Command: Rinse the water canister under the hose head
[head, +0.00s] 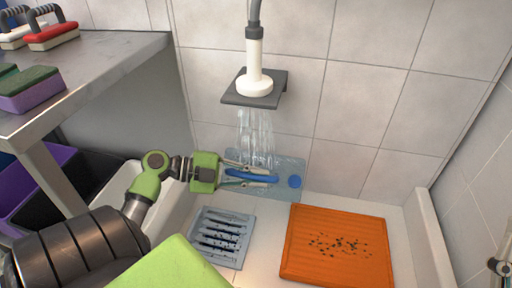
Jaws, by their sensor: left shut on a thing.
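The hose head (254,86) is white with a dark collar and sits in a dark bracket on the tiled wall. Water streams (257,135) fall from it. The water canister (289,170) is translucent blue with a darker blue handle and a round blue cap. It is lying tilted under the streams, and water meets it near its upper left part. My left gripper (262,176) is shut on the canister around the blue handle. My right gripper is not in view.
An orange board (338,248) with dark specks lies in the basin at right, beside a grey slotted drain (221,236). A metal shelf (98,62) at left holds brushes (52,36) and a purple-green sponge (31,91). Purple and dark bins (42,183) stand below it.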

